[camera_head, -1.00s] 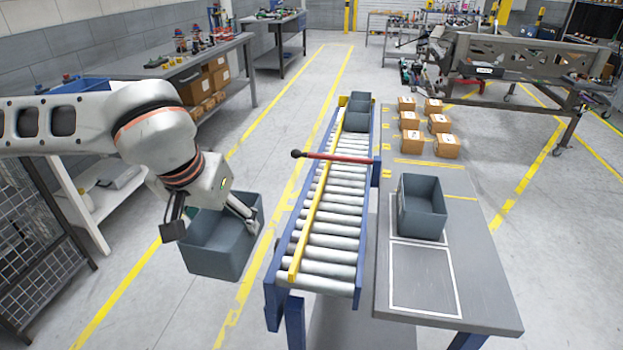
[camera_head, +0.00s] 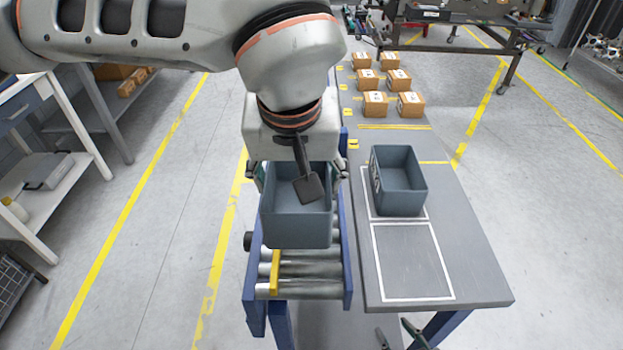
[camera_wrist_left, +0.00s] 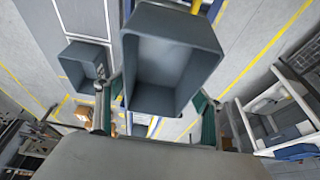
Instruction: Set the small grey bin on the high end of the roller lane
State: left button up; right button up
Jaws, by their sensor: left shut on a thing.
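My left gripper (camera_head: 298,178) is shut on a grey bin (camera_head: 295,226), with a finger at each side. The bin is upright over the roller lane (camera_head: 310,288) in the head view; I cannot tell whether it touches the rollers. The held bin fills the middle of the left wrist view (camera_wrist_left: 165,65), and it looks empty. My left arm and the bin hide most of the lane; its near rollers and blue side rails show. My right gripper (camera_head: 398,334) shows only at the bottom edge, fingertips apart, with nothing between them.
A second grey bin (camera_head: 398,186) stands on the grey table (camera_head: 470,255) right of the lane, beside an empty white-outlined area (camera_head: 411,262). Several cardboard boxes (camera_head: 375,104) stand farther back. A shelf unit (camera_head: 75,165) is at left, with clear floor before the lane.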

aim_at(311, 207)
pick_arm(q)
jog(key=shift+s+d+r, duration=0.1)
jog(key=shift+s+d, duration=0.3)
jog(key=shift+d, duration=0.35)
jog(key=shift+s+d, duration=0.15)
jog(key=shift+d, duration=0.15)
jog(key=shift+f, duration=0.4)
jog(key=shift+f+b, duration=0.65)
notch_tip(311, 207, down, 4)
jog(key=b, duration=0.3)
jog(key=shift+s+f, duration=0.15)
jog(key=shift+f, duration=0.45)
jog(key=shift+f+b, duration=0.4)
jog(key=shift+f, duration=0.05)
jog(key=o, duration=0.9)
jog(key=shift+c, duration=0.2)
